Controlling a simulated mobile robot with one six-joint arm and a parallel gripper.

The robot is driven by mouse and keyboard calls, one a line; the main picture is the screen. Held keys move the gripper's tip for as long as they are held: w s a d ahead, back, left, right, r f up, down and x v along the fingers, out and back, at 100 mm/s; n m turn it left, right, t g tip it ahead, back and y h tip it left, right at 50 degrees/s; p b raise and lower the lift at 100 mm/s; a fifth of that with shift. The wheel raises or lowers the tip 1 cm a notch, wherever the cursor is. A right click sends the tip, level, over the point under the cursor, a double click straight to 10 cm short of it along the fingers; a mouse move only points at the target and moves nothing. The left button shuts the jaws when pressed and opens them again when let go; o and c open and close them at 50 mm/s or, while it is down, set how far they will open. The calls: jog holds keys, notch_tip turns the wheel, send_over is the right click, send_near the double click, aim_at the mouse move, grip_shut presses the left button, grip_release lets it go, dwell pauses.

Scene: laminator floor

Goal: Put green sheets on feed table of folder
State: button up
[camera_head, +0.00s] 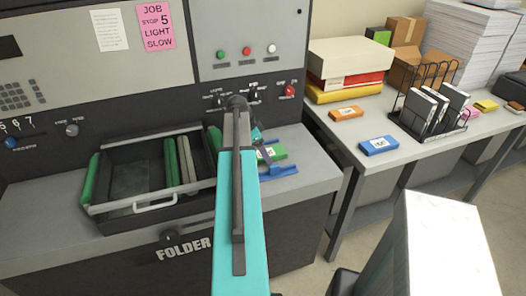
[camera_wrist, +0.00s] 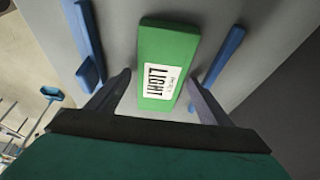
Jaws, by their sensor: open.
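A green pack (camera_wrist: 165,45) with a white label reading "LIGHT" lies flat on a grey surface of the folder. It also shows in the head view (camera_head: 277,153), partly hidden behind my arm. Blue guides lie on both sides of it, one on the left (camera_wrist: 84,40) and one on the right (camera_wrist: 222,58) in the wrist view. My gripper (camera_wrist: 160,78) is open, its fingers on either side of the pack's near end. A gap shows at the left finger; contact at the right finger cannot be told. In the head view my gripper (camera_head: 262,150) is mostly hidden.
The folder (camera_head: 185,249) has a handled tray (camera_head: 153,207) with green rollers left of my arm. A side table (camera_head: 400,158) on the right holds an orange pack (camera_head: 346,113), a blue pack (camera_head: 379,145), a black wire rack (camera_head: 430,112), boxes and paper stacks.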

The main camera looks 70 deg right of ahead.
jog(key=shift+r, duration=0.2)
jog(key=b+v, duration=0.2)
jog(key=v, duration=0.9)
jog(key=shift+w+r+b, duration=0.15)
jog(key=shift+r+b, duration=0.2)
jog(key=shift+b, duration=0.05)
jog(key=shift+a, duration=0.15)
dwell(0.5)
